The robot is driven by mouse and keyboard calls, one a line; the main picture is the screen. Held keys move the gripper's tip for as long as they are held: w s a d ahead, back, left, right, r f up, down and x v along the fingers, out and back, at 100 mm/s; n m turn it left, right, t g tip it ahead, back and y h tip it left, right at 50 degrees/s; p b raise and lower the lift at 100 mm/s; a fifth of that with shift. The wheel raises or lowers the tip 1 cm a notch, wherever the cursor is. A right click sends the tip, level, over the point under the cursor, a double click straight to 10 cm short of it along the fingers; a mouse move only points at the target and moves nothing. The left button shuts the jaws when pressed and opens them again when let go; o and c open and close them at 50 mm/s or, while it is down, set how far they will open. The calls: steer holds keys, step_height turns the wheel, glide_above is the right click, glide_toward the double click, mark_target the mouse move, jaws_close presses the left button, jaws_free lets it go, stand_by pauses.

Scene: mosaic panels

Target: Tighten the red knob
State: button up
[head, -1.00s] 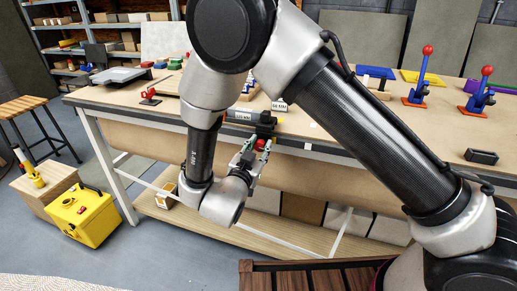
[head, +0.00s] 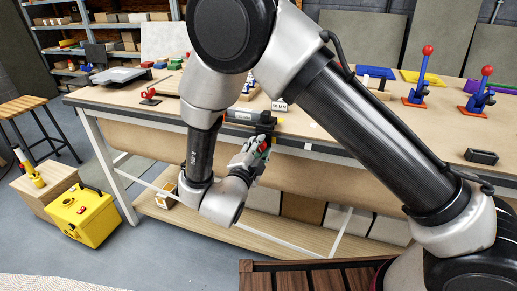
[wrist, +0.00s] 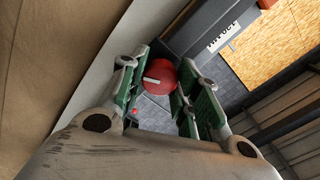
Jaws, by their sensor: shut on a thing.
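The red knob (wrist: 158,77) is round with a pale mark across its face. It sits between the two green-padded fingers of my gripper (wrist: 160,72) in the wrist view, and they are shut on it. In the head view, my gripper (head: 258,150) is at the front edge of the workbench, and a small part of the red knob (head: 263,146) shows between the fingers. The knob is on the end of a dark clamp-like fixture (head: 266,124) at the bench edge. My gripper hides much of the knob there.
The wooden workbench (head: 400,135) carries a grey cylinder (head: 243,116) beside the fixture, blue toggle clamps (head: 420,90) with red balls at right, and a black block (head: 481,156). A yellow box (head: 85,215) and stool (head: 30,110) stand at left.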

steer(key=m, duration=0.5)
steer(key=shift+m, duration=0.3)
steer(key=m, duration=0.5)
steer(key=shift+m, duration=0.4)
steer(key=o, duration=1.1)
steer(key=shift+c, duration=0.2)
steer(key=v, duration=1.2)
